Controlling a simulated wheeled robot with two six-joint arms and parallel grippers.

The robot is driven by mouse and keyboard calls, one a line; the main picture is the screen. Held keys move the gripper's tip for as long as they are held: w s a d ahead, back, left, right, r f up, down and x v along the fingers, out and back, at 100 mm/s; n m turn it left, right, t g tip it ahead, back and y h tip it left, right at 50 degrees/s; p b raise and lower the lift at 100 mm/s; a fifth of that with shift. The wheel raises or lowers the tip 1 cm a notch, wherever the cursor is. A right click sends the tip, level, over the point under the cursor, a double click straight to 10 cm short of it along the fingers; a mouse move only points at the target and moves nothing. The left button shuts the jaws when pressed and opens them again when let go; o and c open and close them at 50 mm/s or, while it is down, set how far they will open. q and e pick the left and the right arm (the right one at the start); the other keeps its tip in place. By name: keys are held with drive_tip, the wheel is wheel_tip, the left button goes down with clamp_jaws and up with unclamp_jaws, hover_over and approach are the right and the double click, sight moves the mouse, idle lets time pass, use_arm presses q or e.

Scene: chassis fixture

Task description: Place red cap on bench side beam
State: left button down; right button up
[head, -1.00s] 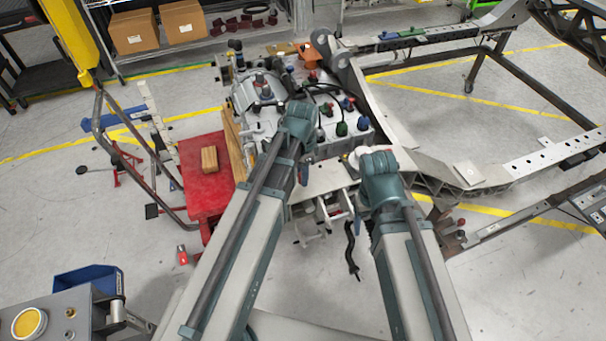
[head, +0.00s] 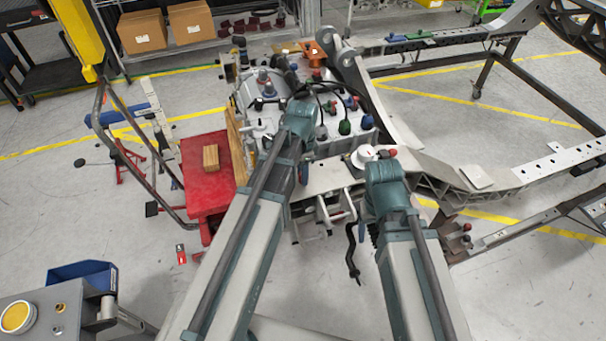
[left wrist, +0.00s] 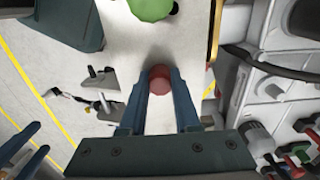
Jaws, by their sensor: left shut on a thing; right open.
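The red cap (left wrist: 159,78) is between the tips of my left gripper's blue fingers (left wrist: 158,88) in the left wrist view. The gripper is shut on it, over a pale flat beam surface (left wrist: 168,45). I cannot tell whether the cap touches that surface. In the head view my left gripper (head: 303,173) is partly hidden behind its own arm, above the pale plate (head: 335,177) at the front of the bench. My right gripper's blue fingers (left wrist: 28,145) stand apart and empty at the lower left of the wrist view. In the head view its arm mostly hides it.
A green knob (left wrist: 150,8) is on the pale surface. A white round part (head: 364,156) stands near my right arm. Hoses and coloured caps crowd the grey housing (head: 268,112). A red table (head: 207,188) bears a wooden block (head: 211,157).

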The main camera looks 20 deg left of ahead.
use_arm(q)
drive_tip(key=c, duration=0.6)
unclamp_jaws()
wheel_tip(320, 180, up, 12)
drive_tip(key=p, duration=1.3)
drive_tip(key=s+d+n, duration=0.2)
drive_tip(key=s+d, duration=0.1)
drive_tip(key=s, duration=0.1)
drive_tip(key=s+d+n, duration=0.3)
drive_tip(key=s+d, duration=0.1)
drive_tip(key=s, duration=0.1)
drive_tip(key=s+d+n+y, duration=0.1)
drive_tip(key=s+d+n, duration=0.1)
drive_tip(key=s, duration=0.3)
drive_tip(key=shift+s+d+r, duration=0.15)
drive_tip(key=shift+d, duration=0.7)
drive_tip(key=shift+b, duration=0.3)
wheel_tip(320, 180, down, 5)
drive_tip(key=b, duration=0.4)
drive_tip(key=shift+r, duration=0.2)
